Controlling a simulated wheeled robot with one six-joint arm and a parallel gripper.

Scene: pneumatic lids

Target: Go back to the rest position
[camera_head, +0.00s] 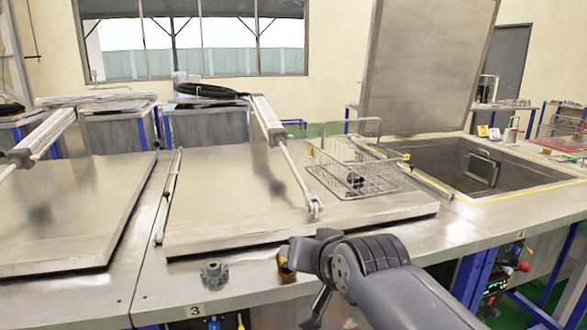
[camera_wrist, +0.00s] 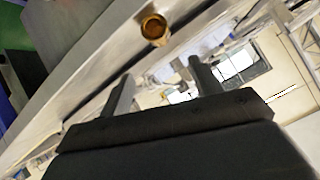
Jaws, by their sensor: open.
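My gripper (camera_wrist: 161,70) is open in the wrist view, its two dark fingers apart with nothing between them. In the head view my dark arm reaches in from the lower right to the table's front edge, and the fingers are hard to make out there. A brass-coloured ring-like part (camera_wrist: 153,27) shows beyond the fingers in the wrist view, apart from them. A brass and black part (camera_head: 285,263) shows at the front edge in the head view, close beside my arm's end.
A grey gear (camera_head: 214,273) lies on the front ledge above label 3. A wire basket (camera_head: 352,172) stands on the closed middle lid (camera_head: 225,205). The right lid (camera_head: 418,70) is raised over an open tank (camera_head: 478,168). A pneumatic cylinder (camera_head: 268,118) slants over the middle lid.

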